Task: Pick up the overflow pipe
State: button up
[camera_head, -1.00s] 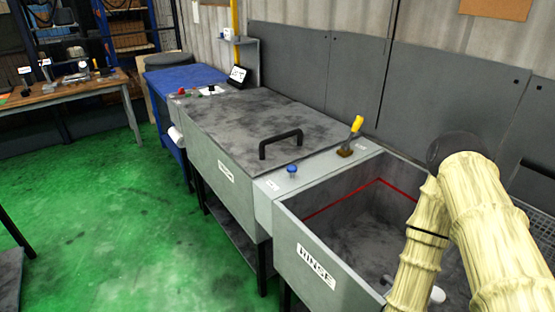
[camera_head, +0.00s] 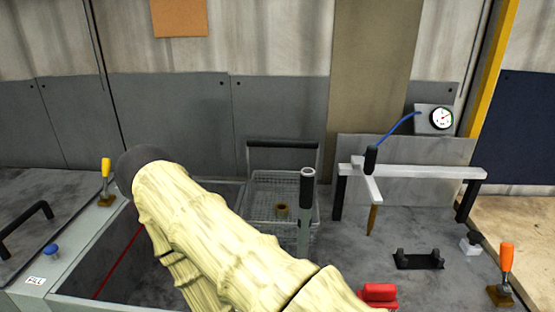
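A grey upright pipe (camera_head: 305,215) with an open, paler top stands right of centre in the head view. It looks like the overflow pipe. Its lower end is partly hidden by my sleeved arm, so I cannot tell how its foot rests. My arm, in a cream sleeve, crosses the lower middle of the picture. My gripper does not show.
A wire basket (camera_head: 265,200) with a dark handle and a small brown ring (camera_head: 282,213) stands behind the pipe. The rinse tank (camera_head: 75,275) is at left.

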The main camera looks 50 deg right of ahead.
aim_at(308, 175)
jog(key=k, duration=1.65)
jog(key=u, duration=1.2)
jog(key=i, duration=1.3)
jog(key=z, duration=2.95)
jog(key=i, duration=1)
jog(key=z, duration=0.1)
jog(key=k, duration=0.2)
jog(key=u, duration=0.1)
